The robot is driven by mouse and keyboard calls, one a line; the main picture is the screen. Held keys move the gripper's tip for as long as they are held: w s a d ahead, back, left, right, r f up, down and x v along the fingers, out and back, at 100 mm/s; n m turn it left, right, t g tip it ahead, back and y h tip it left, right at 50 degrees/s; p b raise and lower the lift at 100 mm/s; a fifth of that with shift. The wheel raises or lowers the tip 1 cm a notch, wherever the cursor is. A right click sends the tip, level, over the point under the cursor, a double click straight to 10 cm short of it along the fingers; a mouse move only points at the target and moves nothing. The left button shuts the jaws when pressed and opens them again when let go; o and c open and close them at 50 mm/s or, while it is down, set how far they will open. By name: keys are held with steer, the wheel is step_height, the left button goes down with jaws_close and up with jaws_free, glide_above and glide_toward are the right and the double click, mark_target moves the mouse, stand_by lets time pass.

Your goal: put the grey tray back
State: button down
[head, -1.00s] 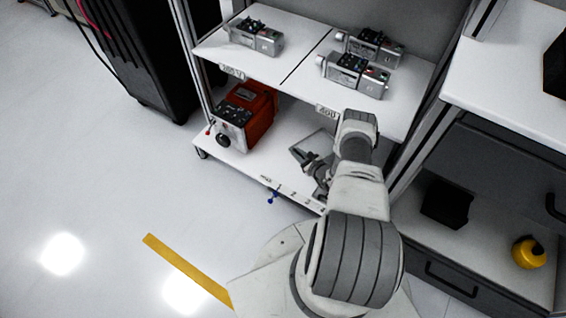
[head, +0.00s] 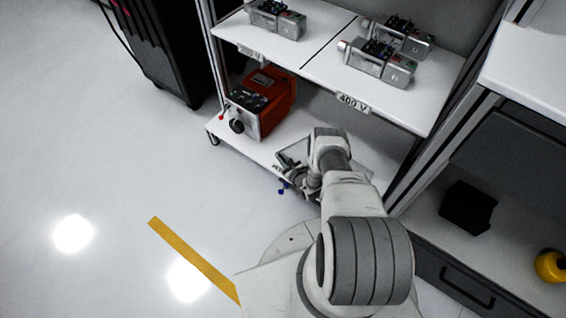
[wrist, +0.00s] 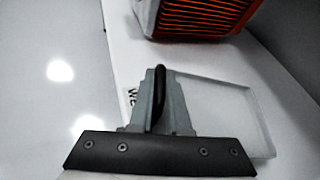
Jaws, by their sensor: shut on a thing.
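The grey tray (wrist: 236,104) is a shallow, pale, rimmed tray in the wrist view. It is over or on the white lower shelf; I cannot tell whether it touches. In the head view the tray (head: 292,153) is largely hidden by my arm. In the head view my gripper (head: 303,180) is at the lower shelf's front edge, right of and nearer than the orange unit.
The orange unit (head: 263,100) stands on the lower shelf (head: 240,145), left of the tray. Several grey devices (head: 380,65) stand on the upper shelf (head: 320,65), marked 200 V and 400 V. The floor (head: 110,180) at left is clear.

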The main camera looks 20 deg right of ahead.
steer(key=shift+f, duration=0.55)
steer(key=shift+r, duration=0.1)
steer(key=c, duration=0.9)
jaws_free()
steer(key=shift+s, duration=0.1)
